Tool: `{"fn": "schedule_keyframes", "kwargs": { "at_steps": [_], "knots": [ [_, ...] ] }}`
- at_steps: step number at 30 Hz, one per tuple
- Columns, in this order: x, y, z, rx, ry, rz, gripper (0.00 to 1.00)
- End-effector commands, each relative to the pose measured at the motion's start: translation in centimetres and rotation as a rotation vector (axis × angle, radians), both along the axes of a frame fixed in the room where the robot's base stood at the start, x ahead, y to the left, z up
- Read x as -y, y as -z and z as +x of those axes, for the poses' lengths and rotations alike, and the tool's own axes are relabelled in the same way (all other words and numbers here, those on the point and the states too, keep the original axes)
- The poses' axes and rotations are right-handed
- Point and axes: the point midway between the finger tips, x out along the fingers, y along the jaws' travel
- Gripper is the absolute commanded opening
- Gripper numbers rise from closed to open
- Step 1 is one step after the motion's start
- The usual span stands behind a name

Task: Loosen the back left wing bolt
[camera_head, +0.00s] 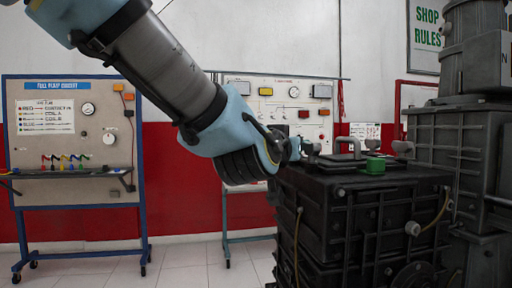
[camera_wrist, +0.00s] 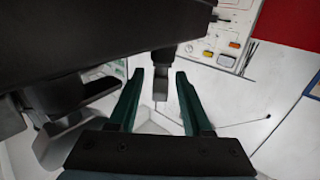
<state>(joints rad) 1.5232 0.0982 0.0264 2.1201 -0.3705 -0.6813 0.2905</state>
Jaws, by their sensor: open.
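The black engine trainer (camera_head: 365,215) stands at the right in the head view. A grey wing bolt (camera_head: 312,149) is at the back left of its top, just right of my gripper (camera_head: 292,149). In the wrist view, my gripper (camera_wrist: 160,76) is open, with one dark green finger on each side of a grey bolt end (camera_wrist: 160,89). This looks like the same wing bolt, with a gap to both fingers; whether its far side touches anything cannot be told. Another grey wing bolt (camera_head: 403,148) stands at the back right of the top.
A green block (camera_head: 374,166) and a grey handle-like bar (camera_head: 350,146) are on the engine top. Taller dark machinery (camera_head: 475,140) rises at the right. A fuel pump board (camera_head: 72,130) and another panel (camera_head: 280,100) stand behind. Floor at the left front is clear.

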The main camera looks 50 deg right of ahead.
Motion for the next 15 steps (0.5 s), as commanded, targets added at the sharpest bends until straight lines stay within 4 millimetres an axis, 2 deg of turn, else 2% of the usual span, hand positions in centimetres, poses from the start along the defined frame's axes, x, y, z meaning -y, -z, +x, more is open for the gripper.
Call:
{"fn": "schedule_keyframes", "kwargs": {
  "at_steps": [15],
  "knots": [
    [-0.04,-0.25,0.15,0.001,0.096,0.003,0.5]
  ]
}}
